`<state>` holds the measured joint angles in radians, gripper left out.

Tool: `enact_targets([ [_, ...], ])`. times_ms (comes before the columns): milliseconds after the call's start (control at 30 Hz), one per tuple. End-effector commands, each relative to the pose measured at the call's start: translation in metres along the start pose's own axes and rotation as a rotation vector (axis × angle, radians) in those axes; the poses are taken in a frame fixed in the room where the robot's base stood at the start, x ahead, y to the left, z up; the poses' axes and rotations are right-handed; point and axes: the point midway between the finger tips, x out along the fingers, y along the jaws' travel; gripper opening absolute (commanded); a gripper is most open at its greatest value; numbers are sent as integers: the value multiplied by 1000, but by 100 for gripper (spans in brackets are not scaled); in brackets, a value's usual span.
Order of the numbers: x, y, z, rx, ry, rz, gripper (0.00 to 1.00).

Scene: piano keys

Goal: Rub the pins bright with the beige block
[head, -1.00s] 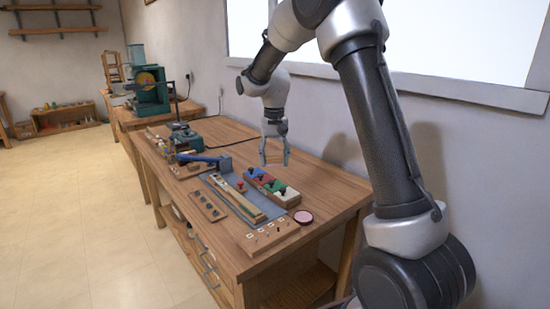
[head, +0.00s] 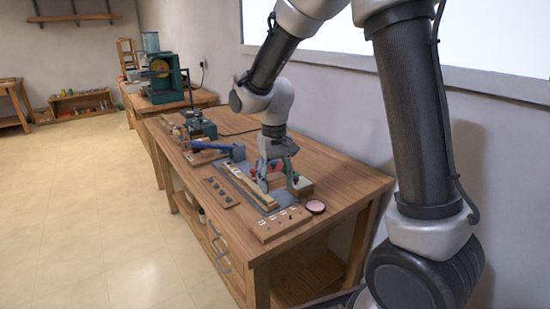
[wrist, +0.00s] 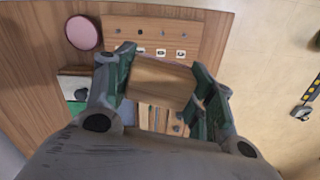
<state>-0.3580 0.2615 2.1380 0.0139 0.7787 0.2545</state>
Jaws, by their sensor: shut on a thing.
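My gripper (head: 279,187) is low over the workbench, beside the coloured blocks. In the wrist view its green fingers (wrist: 162,60) are shut on a beige, wood-toned block (wrist: 160,82), one finger on each side. The block is hard to make out in the head view. A wooden pin board (head: 281,224) lies near the bench's front edge. In the wrist view the pin board (wrist: 205,38) is just beyond the block, with a row of small pins (wrist: 162,35) beside white marked squares. The pins are too small to judge their shine.
A pink round tin (head: 315,207) stands right of the pin board. A strip with dark knobs (head: 220,193) lies to the left. A blue-handled tool (head: 222,149) and a green machine (head: 199,124) are farther back. Coloured blocks are partly hidden by my gripper.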

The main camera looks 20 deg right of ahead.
Motion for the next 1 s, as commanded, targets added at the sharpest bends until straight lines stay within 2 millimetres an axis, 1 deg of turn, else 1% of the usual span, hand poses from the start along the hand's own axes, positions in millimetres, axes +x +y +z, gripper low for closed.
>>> enact_targets([
  [33,8,0,14,-41,-4,1,14],
  [100,18,2,27,-92,-3,-1,14],
  [200,30,5,37,-153,4,-3,14],
  [367,34,4,30,-217,35,-8,14],
  [800,67,4,29,-222,35,-8,14],
  [1000,71,3,28,-222,36,-8,14],
])
